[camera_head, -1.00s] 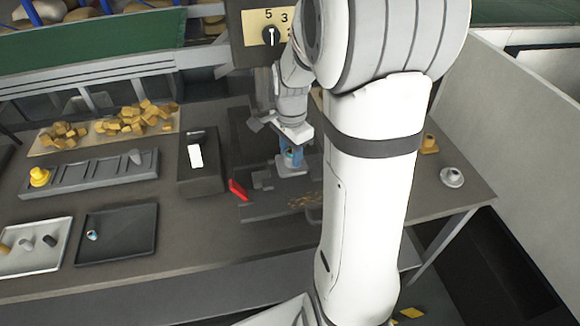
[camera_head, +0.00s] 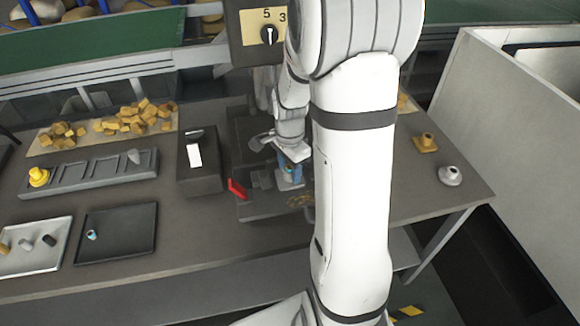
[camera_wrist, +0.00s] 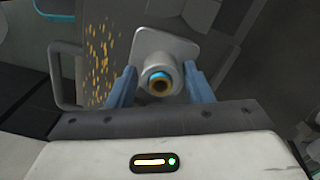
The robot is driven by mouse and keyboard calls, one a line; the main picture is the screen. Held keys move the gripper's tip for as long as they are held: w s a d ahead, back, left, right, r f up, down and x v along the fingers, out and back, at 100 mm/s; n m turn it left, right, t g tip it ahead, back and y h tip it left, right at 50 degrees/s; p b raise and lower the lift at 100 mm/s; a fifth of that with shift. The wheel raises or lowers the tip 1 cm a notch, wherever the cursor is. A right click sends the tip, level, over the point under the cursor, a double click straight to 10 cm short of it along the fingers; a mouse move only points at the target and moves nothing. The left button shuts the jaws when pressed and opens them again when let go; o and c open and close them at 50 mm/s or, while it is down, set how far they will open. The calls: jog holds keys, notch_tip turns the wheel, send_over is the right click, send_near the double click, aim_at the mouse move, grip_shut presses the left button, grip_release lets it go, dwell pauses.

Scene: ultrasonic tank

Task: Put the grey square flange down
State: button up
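The grey square flange (camera_wrist: 147,42) is a light grey square plate with a round boss. A blue ring and a brown centre show in the boss. In the wrist view it sits between the two blue fingers of my gripper (camera_wrist: 160,88), close to both. In the head view my gripper (camera_head: 290,168) points down over the dark fixture, with the flange (camera_head: 289,185) at the fingertips. My gripper appears shut on it. I cannot tell whether its underside touches the surface below.
A dark speckled plate (camera_wrist: 100,60) with a handle lies below. A red lever (camera_head: 237,189) stands left of the gripper. A grey rack (camera_head: 100,174), a black tray (camera_head: 135,248) and a white tray (camera_head: 45,262) are at left. A yellow flange (camera_head: 426,143) and a grey round flange (camera_head: 450,176) stand at right.

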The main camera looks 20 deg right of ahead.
jog(key=shift+o, duration=1)
notch_tip(320, 180, up, 12)
jog(key=s+a+r+n+t, duration=0.1)
jog(key=s+a+n, duration=0.3)
jog(key=s+n, duration=0.3)
jog(key=s+a+r+n+t, duration=0.1)
jog(key=s+a+n+t, duration=0.1)
jog(key=s+a+n, duration=0.3)
jog(key=s+n, duration=0.3)
jog(key=shift+r+n+b, duration=0.4)
jog(key=shift+c, duration=0.5)
